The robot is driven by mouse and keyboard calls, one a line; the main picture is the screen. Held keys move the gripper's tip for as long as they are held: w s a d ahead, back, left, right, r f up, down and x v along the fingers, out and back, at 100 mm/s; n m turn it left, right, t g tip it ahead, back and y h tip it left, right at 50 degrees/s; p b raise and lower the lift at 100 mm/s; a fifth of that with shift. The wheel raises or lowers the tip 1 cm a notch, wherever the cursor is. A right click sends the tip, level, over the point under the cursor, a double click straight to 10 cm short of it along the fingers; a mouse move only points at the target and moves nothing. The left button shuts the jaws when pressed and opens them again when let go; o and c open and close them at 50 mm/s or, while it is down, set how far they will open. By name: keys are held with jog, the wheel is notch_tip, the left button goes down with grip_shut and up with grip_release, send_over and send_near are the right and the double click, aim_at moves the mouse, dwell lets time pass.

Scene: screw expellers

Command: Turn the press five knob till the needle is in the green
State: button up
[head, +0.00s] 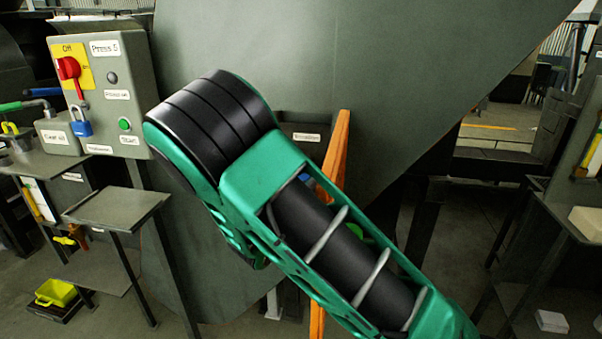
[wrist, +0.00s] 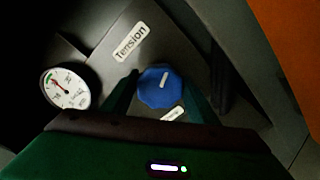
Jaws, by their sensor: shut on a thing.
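In the wrist view, a blue many-sided knob (wrist: 158,92) with a white mark on its face sits on a dark panel beside a "Tension" label (wrist: 131,42). My gripper (wrist: 161,82) is shut on the knob, one green finger on each side. A round white gauge (wrist: 70,98) with a red needle and a green band lies to the left of the knob. The needle points up and left, close to the green band; whether it is inside the band is too small to tell. In the head view my green and black arm hides the gripper and the gauge.
In the head view, the "Press 5" control box (head: 138,62) with a red switch (head: 68,68) and a blue padlock (head: 80,122) stands at the left. A large grey-green machine body (head: 400,60) fills the middle. An orange upright (head: 337,150) stands behind my arm.

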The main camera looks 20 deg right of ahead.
jog(key=shift+f, duration=0.1)
jog(key=o, duration=1)
jog(key=shift+o, duration=0.2)
jog(key=shift+s, duration=0.1)
jog(key=v, duration=1)
jog(key=shift+s+a, duration=0.2)
